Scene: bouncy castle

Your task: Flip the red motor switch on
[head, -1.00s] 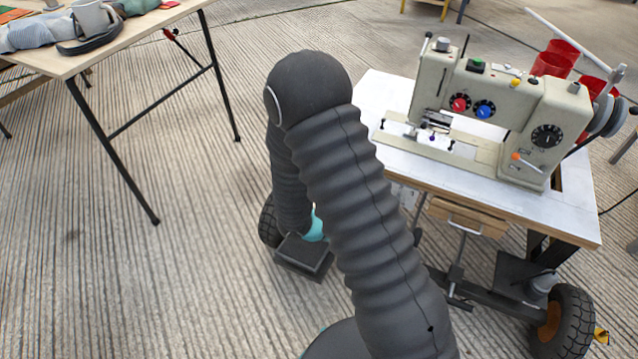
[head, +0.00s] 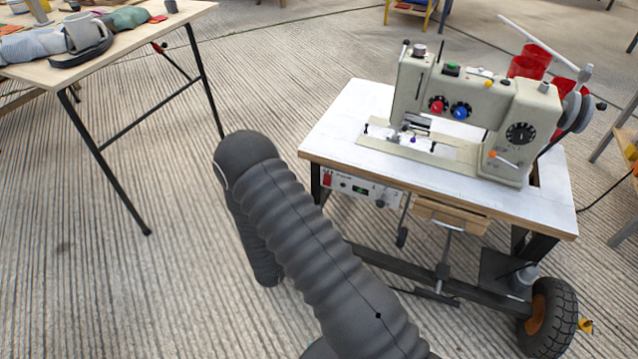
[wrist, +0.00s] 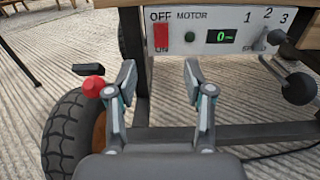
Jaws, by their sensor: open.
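The red motor switch (wrist: 161,38) sits at the left end of a white control panel (wrist: 225,20), with OFF printed above it and ON below it. The panel hangs under the sewing machine table's front edge, and the switch also shows small in the head view (head: 327,180). My gripper (wrist: 159,75) is open and empty, with its two fingers apart. In the head view my gripper is hidden behind my arm.
A red ball knob (wrist: 93,87) is left of my fingers, near a black wheel (wrist: 68,130). The sewing machine (head: 470,110) stands on the table (head: 335,135).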

